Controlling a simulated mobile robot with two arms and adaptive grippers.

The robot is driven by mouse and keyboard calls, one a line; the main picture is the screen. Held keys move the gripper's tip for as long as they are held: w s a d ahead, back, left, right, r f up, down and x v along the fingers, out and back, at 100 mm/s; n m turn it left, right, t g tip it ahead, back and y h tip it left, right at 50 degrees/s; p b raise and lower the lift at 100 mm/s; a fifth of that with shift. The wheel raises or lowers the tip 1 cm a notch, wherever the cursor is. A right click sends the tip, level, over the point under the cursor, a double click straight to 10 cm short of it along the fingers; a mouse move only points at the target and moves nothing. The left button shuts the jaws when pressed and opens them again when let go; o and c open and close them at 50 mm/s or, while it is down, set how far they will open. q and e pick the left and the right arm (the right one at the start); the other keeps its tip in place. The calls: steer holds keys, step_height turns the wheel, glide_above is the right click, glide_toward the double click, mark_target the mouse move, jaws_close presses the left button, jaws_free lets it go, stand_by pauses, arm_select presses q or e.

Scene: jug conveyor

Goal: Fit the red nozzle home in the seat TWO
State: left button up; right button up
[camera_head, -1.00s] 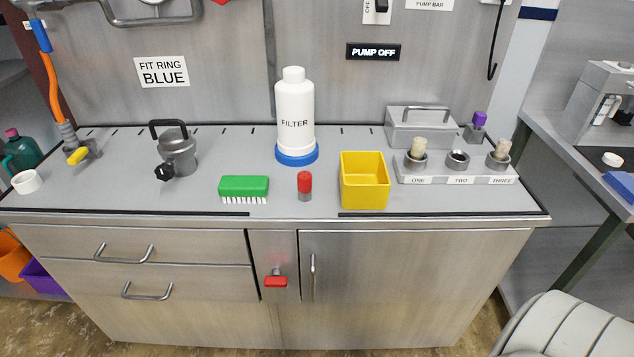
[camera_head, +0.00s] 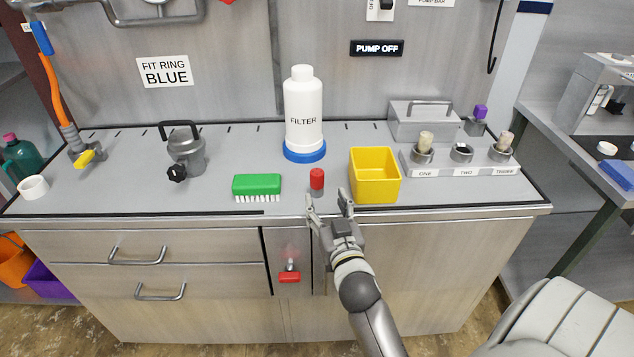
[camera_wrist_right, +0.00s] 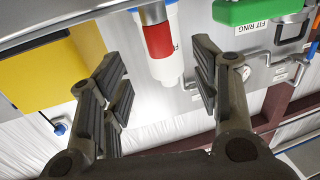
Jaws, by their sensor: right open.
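The red nozzle (camera_head: 317,178), with a grey lower end, stands upright on the counter between the green brush and the yellow bin. It also shows in the right wrist view (camera_wrist_right: 157,40), beyond and between the finger tips. My right gripper (camera_head: 328,199) is open and empty, at the counter's front edge just short of the nozzle. Its fingers also show in the right wrist view (camera_wrist_right: 160,62). Seat TWO (camera_head: 461,153) is an empty grey ring in the seat block (camera_head: 440,170) at the right. Beige-topped pieces stand in seat ONE (camera_head: 424,145) and seat THREE (camera_head: 502,148). My left gripper is not in view.
The yellow bin (camera_head: 375,190) stands right of the nozzle, between it and the seats. The green brush (camera_head: 257,184) lies to the left. The white FILTER bottle (camera_head: 303,110) on its blue ring (camera_head: 305,154) stands behind. A grey lidded box (camera_head: 422,126) stands behind the seats.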

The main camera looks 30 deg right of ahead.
mark_target(319, 184)
steer(key=x, duration=0.5)
steer(key=shift+f+p, duration=0.1)
steer(key=shift+p, duration=0.25)
steer(key=x, duration=0.2)
steer(key=p+x, duration=0.1)
steer(key=x, duration=0.1)
steer(key=shift+w+d+f, duration=0.15)
steer(key=shift+f, duration=0.1)
steer(key=shift+w+d, duration=0.1)
steer(key=shift+w, duration=0.2)
steer(key=c, duration=1.2)
